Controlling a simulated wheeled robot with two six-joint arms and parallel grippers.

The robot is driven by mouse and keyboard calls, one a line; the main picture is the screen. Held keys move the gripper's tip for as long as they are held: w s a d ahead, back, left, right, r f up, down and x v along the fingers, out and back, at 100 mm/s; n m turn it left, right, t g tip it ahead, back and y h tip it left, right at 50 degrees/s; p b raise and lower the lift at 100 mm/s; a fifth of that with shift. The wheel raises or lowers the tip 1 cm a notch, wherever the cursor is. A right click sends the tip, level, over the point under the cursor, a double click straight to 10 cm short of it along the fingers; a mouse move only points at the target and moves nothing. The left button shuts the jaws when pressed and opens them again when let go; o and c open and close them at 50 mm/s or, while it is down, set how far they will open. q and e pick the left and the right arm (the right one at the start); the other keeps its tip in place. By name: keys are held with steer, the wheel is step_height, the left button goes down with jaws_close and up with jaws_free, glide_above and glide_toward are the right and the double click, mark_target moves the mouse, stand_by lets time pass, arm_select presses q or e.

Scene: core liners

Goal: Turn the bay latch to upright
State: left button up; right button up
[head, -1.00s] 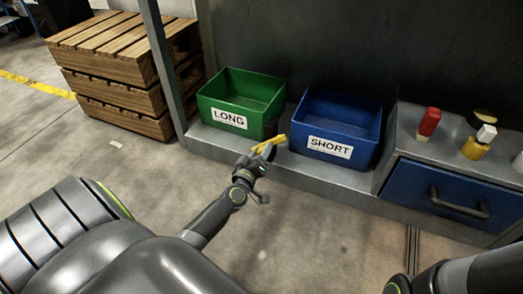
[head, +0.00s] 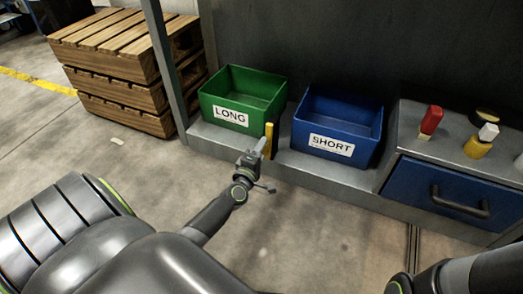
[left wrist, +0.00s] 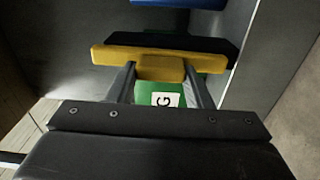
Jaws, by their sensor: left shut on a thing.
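The bay latch (head: 268,137) is a yellow bar on a dark backing, on the front of the bench between the green and blue bins. In the head view it stands about upright. My left gripper (head: 262,148) reaches it from the front and is shut on it. In the left wrist view the yellow latch (left wrist: 108,55) lies across the picture, with its middle block between the two fingers (left wrist: 161,78) of my left gripper. Part of the latch is hidden behind the fingers in the head view. My right gripper is out of view.
A green bin labelled LONG (head: 215,100) and a blue bin labelled SHORT (head: 372,150) stand on the bench ledge (head: 300,165). To the right is a blue drawer (head: 420,187) with red and yellow items above it. Wooden pallets (head: 105,50) are stacked at left.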

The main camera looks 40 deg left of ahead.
arm_select(q)
steer(key=shift+n, duration=0.3)
steer(key=o, duration=1.4)
